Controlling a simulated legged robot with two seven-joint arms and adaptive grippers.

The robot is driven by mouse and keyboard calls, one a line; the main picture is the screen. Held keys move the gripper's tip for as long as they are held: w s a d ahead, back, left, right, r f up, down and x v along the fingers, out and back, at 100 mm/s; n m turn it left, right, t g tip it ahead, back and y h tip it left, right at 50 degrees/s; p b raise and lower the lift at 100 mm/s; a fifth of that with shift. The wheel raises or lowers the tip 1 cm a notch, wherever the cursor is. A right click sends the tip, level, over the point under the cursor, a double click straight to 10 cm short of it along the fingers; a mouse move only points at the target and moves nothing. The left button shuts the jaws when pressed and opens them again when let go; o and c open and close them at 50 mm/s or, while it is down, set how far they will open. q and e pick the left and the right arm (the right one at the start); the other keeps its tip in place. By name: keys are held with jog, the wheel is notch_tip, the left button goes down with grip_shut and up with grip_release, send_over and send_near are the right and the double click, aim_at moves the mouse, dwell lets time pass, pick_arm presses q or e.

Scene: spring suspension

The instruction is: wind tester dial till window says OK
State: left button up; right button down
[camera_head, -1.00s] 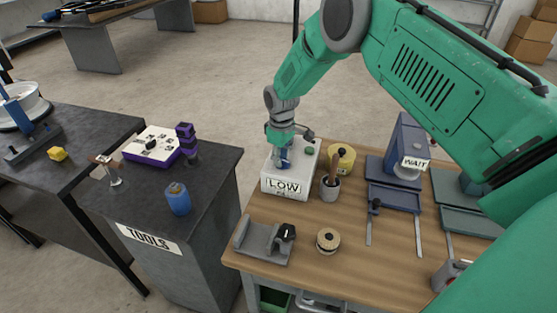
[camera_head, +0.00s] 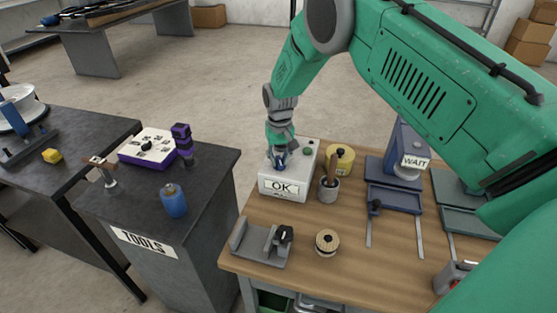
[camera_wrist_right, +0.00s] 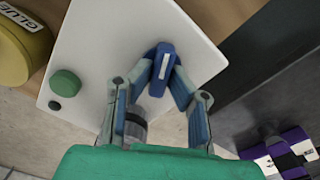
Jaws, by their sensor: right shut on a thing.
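The tester (camera_head: 300,168) is a pale box at the left back of the wooden bench, and its front window (camera_head: 283,188) reads OK. A blue dial (camera_wrist_right: 162,66) with a white line stands on the tester's top (camera_wrist_right: 110,40) in the right wrist view. My right gripper (camera_head: 279,161) is over the tester's top, pointing down, with its fingers shut on the dial. In the right wrist view the blue fingertips (camera_wrist_right: 161,78) touch the dial from both sides. A green button (camera_wrist_right: 65,83) is on the same top. In the head view my gripper mostly hides the dial.
A yellow glue tub (camera_head: 339,159) and a grey cup of tools (camera_head: 329,189) stand close to the tester's right. A blue press with a WAIT sign (camera_head: 415,161) is further right.

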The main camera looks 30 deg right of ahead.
aim_at(280, 160)
jog(key=shift+s+a+f+m, duration=0.1)
jog(key=shift+s+f+m, duration=0.2)
jog(key=shift+s+m, duration=0.1)
jog(key=c, duration=1.5)
grip_release()
jog(key=shift+c, duration=0.2)
jog(key=shift+w+r, duration=0.1)
jog(key=shift+w+r, duration=0.1)
jog(key=shift+r, duration=0.05)
jog(key=shift+w+r, duration=0.1)
jog(key=shift+r, duration=0.2)
notch_tip(280, 160, up, 11)
